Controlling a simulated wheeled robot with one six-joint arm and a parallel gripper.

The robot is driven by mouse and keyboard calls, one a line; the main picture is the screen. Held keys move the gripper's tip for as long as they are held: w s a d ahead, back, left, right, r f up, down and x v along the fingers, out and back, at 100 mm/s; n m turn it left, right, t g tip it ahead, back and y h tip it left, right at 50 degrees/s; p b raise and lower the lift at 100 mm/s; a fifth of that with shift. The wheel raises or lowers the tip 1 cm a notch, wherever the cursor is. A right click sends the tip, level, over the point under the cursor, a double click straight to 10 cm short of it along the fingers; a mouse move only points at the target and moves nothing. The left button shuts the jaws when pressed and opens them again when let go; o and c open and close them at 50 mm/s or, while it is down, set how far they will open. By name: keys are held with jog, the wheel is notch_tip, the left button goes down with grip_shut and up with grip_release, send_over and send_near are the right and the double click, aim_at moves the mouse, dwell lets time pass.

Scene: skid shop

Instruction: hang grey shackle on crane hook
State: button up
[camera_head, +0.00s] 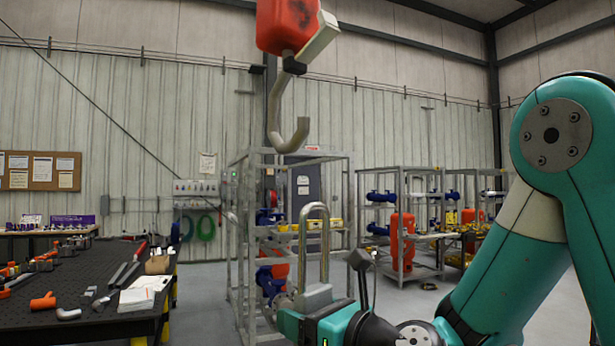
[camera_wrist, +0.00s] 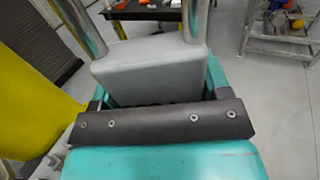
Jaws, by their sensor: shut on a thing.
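The grey shackle (camera_head: 316,297) has a block-shaped body and a tall shiny metal loop standing upright above it. My gripper (camera_head: 312,315) is shut on its body at the bottom of the head view. In the wrist view the shackle body (camera_wrist: 150,66) sits between the jaws of my gripper (camera_wrist: 158,101), and the loop's top is out of frame. The crane hook (camera_head: 275,112) is a grey J-shape hanging from a red block (camera_head: 287,25), its tip pointing up on the right. The loop is below the hook in the picture, slightly right, and apart from it. Their depth difference cannot be told.
A metal frame rack (camera_head: 240,250) stands behind the shackle. A dark workbench (camera_head: 95,325) with tools is at left. More racks with red and blue parts (camera_head: 402,243) stand at right. The space around the hook looks clear.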

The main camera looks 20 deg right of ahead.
jog(key=s+d+r+n+g+y+p, duration=0.1)
jog(key=d+r+p, duration=0.1)
jog(key=r+p, duration=0.55)
jog(key=s+d+r+n+y+p, duration=0.1)
jog(key=r+p, duration=0.3)
jog(key=r, duration=0.7)
jog(key=w+a+f, duration=0.2)
jog(key=w+f, duration=0.1)
jog(key=w, duration=0.3)
jog(key=w+a+f+b, duration=0.1)
jog(key=w+a+f, duration=0.1)
jog(key=w, duration=0.4)
jog(key=shift+w+f, duration=0.35)
jog(key=shift+f, duration=0.25)
dwell(0.7)
jog(key=o, duration=1.4)
jog(key=shift+f, duration=0.1)
